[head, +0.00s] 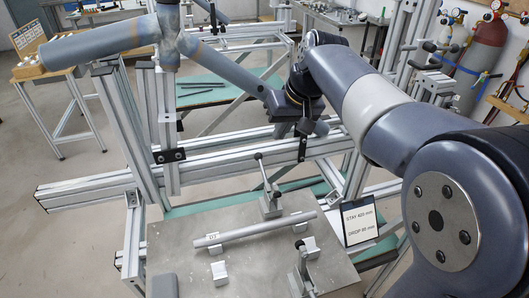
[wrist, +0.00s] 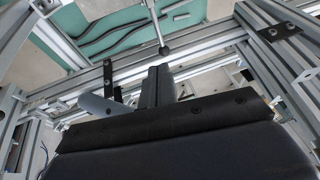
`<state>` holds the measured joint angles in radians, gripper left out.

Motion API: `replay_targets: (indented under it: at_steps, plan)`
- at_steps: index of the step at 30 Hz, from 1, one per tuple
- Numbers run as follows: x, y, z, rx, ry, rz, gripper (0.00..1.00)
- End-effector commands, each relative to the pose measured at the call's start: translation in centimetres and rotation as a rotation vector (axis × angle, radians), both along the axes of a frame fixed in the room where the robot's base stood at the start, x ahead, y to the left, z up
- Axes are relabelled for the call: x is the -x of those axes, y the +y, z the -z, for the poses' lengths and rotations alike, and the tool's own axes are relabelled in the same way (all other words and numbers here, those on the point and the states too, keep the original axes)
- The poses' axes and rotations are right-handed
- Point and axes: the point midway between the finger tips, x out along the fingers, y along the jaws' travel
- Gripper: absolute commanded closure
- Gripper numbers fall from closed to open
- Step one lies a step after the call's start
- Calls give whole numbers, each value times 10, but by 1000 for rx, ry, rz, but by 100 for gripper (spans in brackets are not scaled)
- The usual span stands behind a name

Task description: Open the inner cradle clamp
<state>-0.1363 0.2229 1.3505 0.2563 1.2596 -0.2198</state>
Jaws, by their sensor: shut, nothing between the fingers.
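Two toggle clamps stand on the grey jig plate (head: 185,255). The far clamp (head: 270,205), by the frame rails, has its ball-ended lever (head: 262,172) raised and tilted. The near clamp (head: 304,274) also has a raised lever. Which one is the inner clamp is not marked. A grey tube (head: 262,228) lies across the plate between them. My gripper (head: 304,128) is above and behind the far clamp, apart from it. In the wrist view its dark fingers (wrist: 157,86) are together and empty. A ball-ended rod (wrist: 164,50) shows just beyond the fingertips.
Aluminium rails (head: 110,187) run behind the plate, with uprights beside my arm. Blue-grey tubes (head: 95,45) cross above on the left. A sign (head: 359,220) stands at the plate's right edge. Small cradle blocks (head: 219,271) sit on the plate.

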Motion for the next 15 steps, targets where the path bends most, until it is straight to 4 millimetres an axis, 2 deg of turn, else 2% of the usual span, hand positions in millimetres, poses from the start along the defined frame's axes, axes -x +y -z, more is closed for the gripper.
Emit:
replay_targets:
  at_steps: [9,15]
  plan:
    - [-16,19,61,1,6,-1,100]
    - [-26,30,95,1,5,-1,100]
